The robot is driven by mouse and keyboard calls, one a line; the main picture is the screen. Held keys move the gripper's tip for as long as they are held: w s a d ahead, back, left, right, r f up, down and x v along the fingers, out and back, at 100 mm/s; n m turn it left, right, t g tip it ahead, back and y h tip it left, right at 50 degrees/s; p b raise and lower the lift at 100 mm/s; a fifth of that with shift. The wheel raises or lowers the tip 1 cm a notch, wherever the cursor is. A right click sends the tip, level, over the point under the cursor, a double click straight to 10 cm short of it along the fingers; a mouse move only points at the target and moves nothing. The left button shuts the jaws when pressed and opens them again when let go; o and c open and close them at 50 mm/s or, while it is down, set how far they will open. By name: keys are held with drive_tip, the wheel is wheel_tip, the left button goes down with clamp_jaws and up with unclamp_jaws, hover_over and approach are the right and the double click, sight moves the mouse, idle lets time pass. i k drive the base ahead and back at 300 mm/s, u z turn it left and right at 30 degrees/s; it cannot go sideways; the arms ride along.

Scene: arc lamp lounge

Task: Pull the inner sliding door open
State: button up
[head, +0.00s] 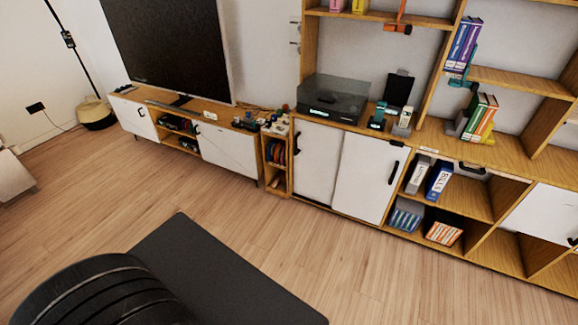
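Two white door panels close the front of the low wooden cabinet (432,152) under the turntable. The left panel (316,165) has a dark handle (297,143) near its left edge and appears set slightly behind the right panel, so it looks like the inner door. The right panel (364,180) has a dark handle (393,173) near its right edge. The two panels meet side by side and no open gap shows between them. My gripper is not in view.
The wooden floor (300,245) before the cabinet is clear. A turntable (334,97) stands on top. Open shelves with binders (438,181) lie to the right. A narrow shelf (277,160) and TV stand (228,150) with white doors lie left. Dark parts of my body fill the lower left.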

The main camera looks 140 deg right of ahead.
sight(318, 148)
drive_tip(key=z, duration=5.15)
drive_tip(key=i, duration=0.35)
drive_tip(key=u, duration=0.75)
drive_tip(key=i, duration=1.75)
drive_tip(key=z, duration=0.45)
